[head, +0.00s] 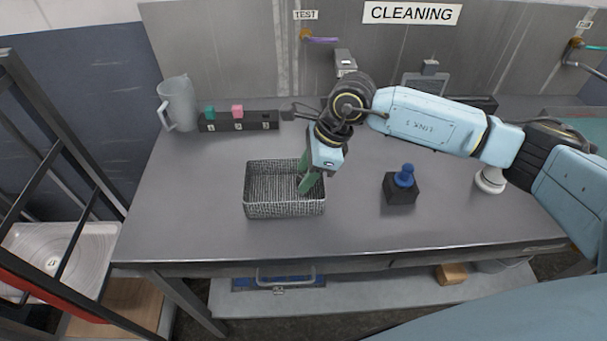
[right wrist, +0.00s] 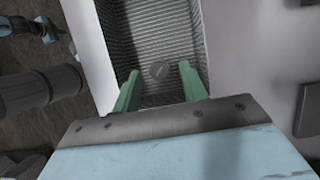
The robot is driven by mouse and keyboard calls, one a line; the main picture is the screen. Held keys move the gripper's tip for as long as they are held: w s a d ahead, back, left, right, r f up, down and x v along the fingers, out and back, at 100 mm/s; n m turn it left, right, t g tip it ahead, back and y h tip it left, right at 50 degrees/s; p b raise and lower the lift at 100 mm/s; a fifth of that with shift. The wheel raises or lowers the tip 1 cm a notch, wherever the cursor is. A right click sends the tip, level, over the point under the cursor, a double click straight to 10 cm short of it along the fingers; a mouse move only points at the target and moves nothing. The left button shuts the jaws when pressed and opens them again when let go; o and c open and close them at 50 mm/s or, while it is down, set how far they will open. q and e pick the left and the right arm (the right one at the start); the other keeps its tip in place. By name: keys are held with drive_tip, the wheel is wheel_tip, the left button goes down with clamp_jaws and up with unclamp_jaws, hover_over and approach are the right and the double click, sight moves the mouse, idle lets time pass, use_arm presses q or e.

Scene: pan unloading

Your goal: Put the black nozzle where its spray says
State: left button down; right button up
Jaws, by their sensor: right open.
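A grey wire basket (head: 262,207) stands on the table, left of the middle. My right gripper (head: 307,183) points down into its right side with green fingers. In the right wrist view the fingers (right wrist: 159,82) are spread, with a small round dark grey piece (right wrist: 159,71) on the basket floor between their tips. It may be the black nozzle, but I cannot tell for sure. A black rack (head: 224,126) at the back left has labelled places. A green nozzle (head: 210,112) and a pink nozzle (head: 237,111) stand in it; the right place looks dark. My left gripper is not in view.
A clear jug (head: 177,103) stands left of the rack. A blue-knobbed black block (head: 400,189) and a white round piece (head: 490,180) stand to the right. Signs read CLEANING (head: 412,13) and TEST (head: 306,15). The table front is clear.

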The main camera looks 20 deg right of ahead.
drive_tip(key=v, duration=1)
drive_tip(key=shift+s+d, duration=0.1)
